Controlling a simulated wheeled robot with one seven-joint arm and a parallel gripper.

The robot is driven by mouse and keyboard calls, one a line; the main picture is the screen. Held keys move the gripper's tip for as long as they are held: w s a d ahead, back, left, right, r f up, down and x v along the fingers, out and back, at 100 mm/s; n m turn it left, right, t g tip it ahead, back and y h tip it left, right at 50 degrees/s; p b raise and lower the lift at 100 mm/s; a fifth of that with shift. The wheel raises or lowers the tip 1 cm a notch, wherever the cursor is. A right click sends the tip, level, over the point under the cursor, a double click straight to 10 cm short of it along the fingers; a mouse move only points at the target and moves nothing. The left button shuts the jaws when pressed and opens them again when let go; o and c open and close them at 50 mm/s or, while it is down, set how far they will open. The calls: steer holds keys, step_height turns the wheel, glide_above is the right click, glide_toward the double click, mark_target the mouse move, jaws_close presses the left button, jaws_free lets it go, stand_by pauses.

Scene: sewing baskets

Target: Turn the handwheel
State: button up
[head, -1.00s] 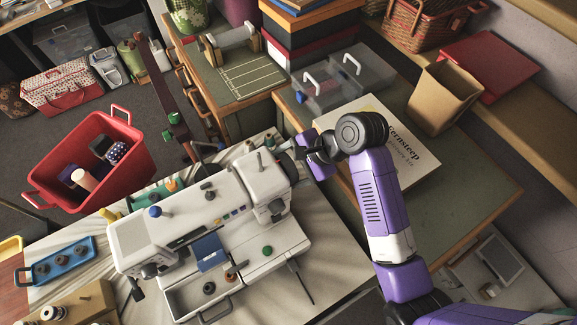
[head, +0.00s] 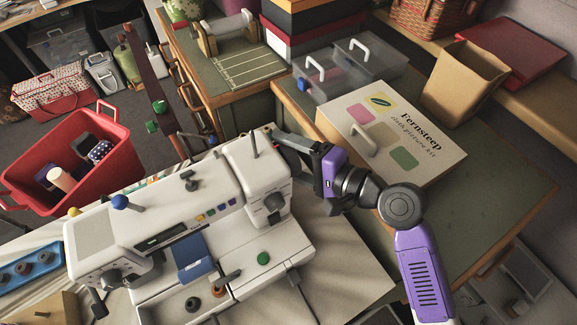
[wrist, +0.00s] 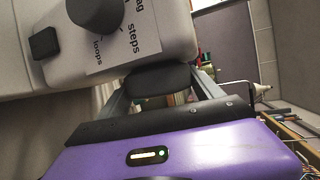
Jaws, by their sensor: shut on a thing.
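The white sewing machine (head: 180,225) stands on the pale cloth-covered table. Its handwheel, a dark rounded piece (wrist: 158,80), shows at the machine's end in the wrist view, between my two fingers. My gripper (head: 284,143) reaches in from the right to the machine's right end; its fingers are shut on the handwheel. In the head view the fingers and the purple gripper body hide most of the wheel. In the wrist view a dark knob (wrist: 97,12) and a printed label with "steps" and "loops" (wrist: 128,45) are close beside the fingers.
A kit box labelled Fernsteep (head: 395,130) lies just right of my gripper, with clear lidded boxes (head: 375,65) behind it. A red bin (head: 115,165) with spools stands left of the machine. A blue tray (head: 28,268) lies at the left edge.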

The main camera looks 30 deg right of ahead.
steer(key=shift+f+n+t+b, duration=0.45)
steer(key=shift+t+b, duration=0.55)
steer(key=shift+b, duration=1.8)
steer(key=b, duration=0.3)
steer(key=shift+r+t+y, duration=0.2)
steer(key=shift+t+y, duration=0.2)
steer(key=shift+r+n+t+y+b, duration=0.25)
steer(key=shift+t+y+b, duration=0.05)
steer(key=shift+b, duration=0.3)
steer(key=o, duration=1.4)
steer(key=shift+r, duration=0.15)
